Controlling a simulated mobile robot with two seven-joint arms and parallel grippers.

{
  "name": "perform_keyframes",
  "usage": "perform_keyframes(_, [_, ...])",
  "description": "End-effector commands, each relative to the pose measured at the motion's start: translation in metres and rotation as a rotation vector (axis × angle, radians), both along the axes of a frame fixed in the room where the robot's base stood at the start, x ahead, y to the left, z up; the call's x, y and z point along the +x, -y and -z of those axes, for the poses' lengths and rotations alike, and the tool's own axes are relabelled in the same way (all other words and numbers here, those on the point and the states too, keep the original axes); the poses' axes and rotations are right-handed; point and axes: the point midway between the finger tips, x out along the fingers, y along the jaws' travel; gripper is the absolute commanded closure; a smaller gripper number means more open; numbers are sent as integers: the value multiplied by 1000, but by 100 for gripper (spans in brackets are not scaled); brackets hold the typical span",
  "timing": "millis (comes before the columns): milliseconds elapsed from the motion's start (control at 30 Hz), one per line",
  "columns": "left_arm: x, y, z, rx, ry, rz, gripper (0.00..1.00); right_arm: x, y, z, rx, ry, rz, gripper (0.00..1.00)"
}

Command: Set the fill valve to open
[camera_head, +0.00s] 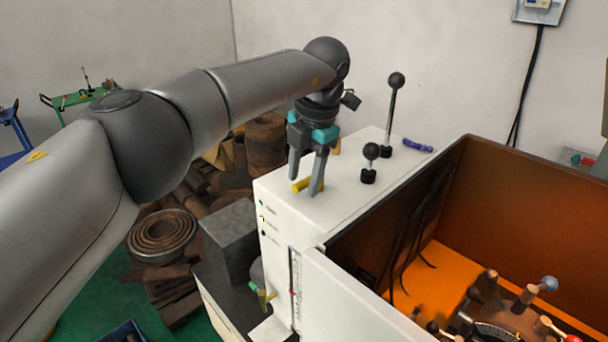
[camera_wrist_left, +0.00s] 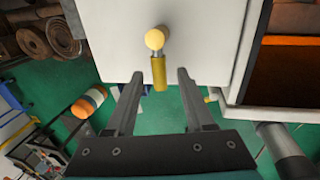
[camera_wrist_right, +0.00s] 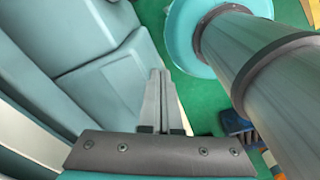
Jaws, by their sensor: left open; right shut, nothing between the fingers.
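A yellow lever handle (camera_head: 301,185) shows at the top of the white cabinet (camera_head: 350,185), by its left edge. In the left wrist view the yellow lever (camera_wrist_left: 159,75) has a round pale-yellow end (camera_wrist_left: 155,39) and a short metal neck. Which valve it belongs to is not labelled legibly. My left gripper (camera_head: 305,183) points down with its fingers open, one on each side of the lever; I cannot tell whether they touch it. My right gripper (camera_wrist_right: 160,72) shows only in the right wrist view, shut and empty.
Two black-knobbed levers (camera_head: 395,82) (camera_head: 370,152) stand on the cabinet top. Another yellow-and-green handle (camera_head: 262,297) is low on its left face. An open orange-lined enclosure (camera_head: 540,190) is at right. A grey block (camera_head: 229,232) and coiled rings (camera_head: 162,236) lie left.

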Motion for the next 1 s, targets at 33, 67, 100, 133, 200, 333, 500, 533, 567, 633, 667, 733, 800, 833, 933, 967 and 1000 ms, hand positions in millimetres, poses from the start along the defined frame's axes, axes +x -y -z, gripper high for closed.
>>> perform_keyframes(33, [0, 0, 0, 0, 0, 0, 47, 0, 0, 0, 0, 0, 0, 100])
perform_keyframes(67, [0, 0, -1, 0, 0, 0, 47, 0, 0, 0, 0, 0, 0, 100])
perform_keyframes(100, [0, 0, -2, -1, 1, 0, 47, 0, 0, 0, 0, 0, 0, 100])
perform_keyframes(133, [0, 1, -4, 0, 1, 0, 47, 0, 0, 1, 0, 0, 0, 100])
perform_keyframes(200, [-1, 2, -11, 0, 3, -1, 47, 0, 0, 2, 0, 0, 0, 100])
perform_keyframes(333, [-4, 5, -34, -1, 5, 1, 47, 0, 0, 5, 0, 0, 1, 100])
perform_keyframes(500, [-11, 11, -76, -1, 5, 0, 47, 0, -1, 5, 1, 0, 1, 100])
perform_keyframes(533, [-12, 11, -84, -2, 4, 0, 47, 0, -1, 4, 1, 0, 1, 100])
perform_keyframes(567, [-13, 13, -92, -2, 4, 1, 47, 0, -1, 2, 1, 0, 1, 100])
perform_keyframes(633, [-16, 14, -107, -1, 4, -1, 47, 0, -1, -1, 1, 0, 1, 100])
perform_keyframes(667, [-17, 15, -114, -1, 3, 1, 47, 0, -1, -5, 1, 0, 1, 100])
perform_keyframes(733, [-19, 17, -127, 0, 2, -1, 47, 0, -1, -9, 1, 0, 1, 100])
perform_keyframes(800, [-20, 18, -137, -1, 1, 1, 47, 0, -1, -14, 2, 0, 1, 100])
perform_keyframes(833, [-21, 18, -140, -1, 1, 0, 47, 0, -1, -15, 2, 0, 1, 100])
perform_keyframes(933, [-22, 19, -147, -1, 1, 0, 47, 0, -1, -18, 2, 1, 1, 100])
perform_keyframes(967, [-22, 19, -148, -1, -1, -1, 47, 0, -1, -19, 2, 1, 1, 100])
perform_keyframes(1000, [-22, 19, -149, -1, -1, -1, 47, 0, -1, -19, 2, 1, 1, 100])
